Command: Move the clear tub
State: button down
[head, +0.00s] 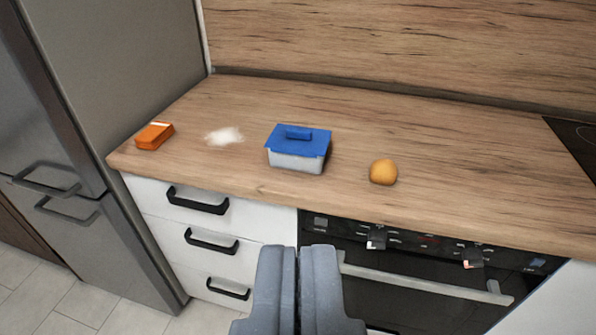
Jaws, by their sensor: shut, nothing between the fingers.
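The clear tub (296,162) sits upright on the wooden counter, a little left of the picture's middle. Its walls look pale and translucent, and a blue lid (312,148) with a raised blue handle covers it. What is inside cannot be made out. My gripper (299,252) is shut and empty at the bottom middle of the picture. It is in front of the drawers and oven, apart from the tub, which appears above it in the picture.
On the counter (430,125), an orange box (154,136) and a white patch (224,136) lie left of the tub. A round orange-yellow item (383,172) sits to its right. A dark hob (575,140) is far right. A fridge (110,90) stands left. Counter behind the tub is clear.

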aim_at(315, 166)
jog(key=u, duration=0.5)
jog(key=k, duration=1.3)
jog(key=i, duration=0.7)
jog(key=z, duration=0.5)
jog(key=i, duration=1.25)
jog(key=u, duration=0.65)
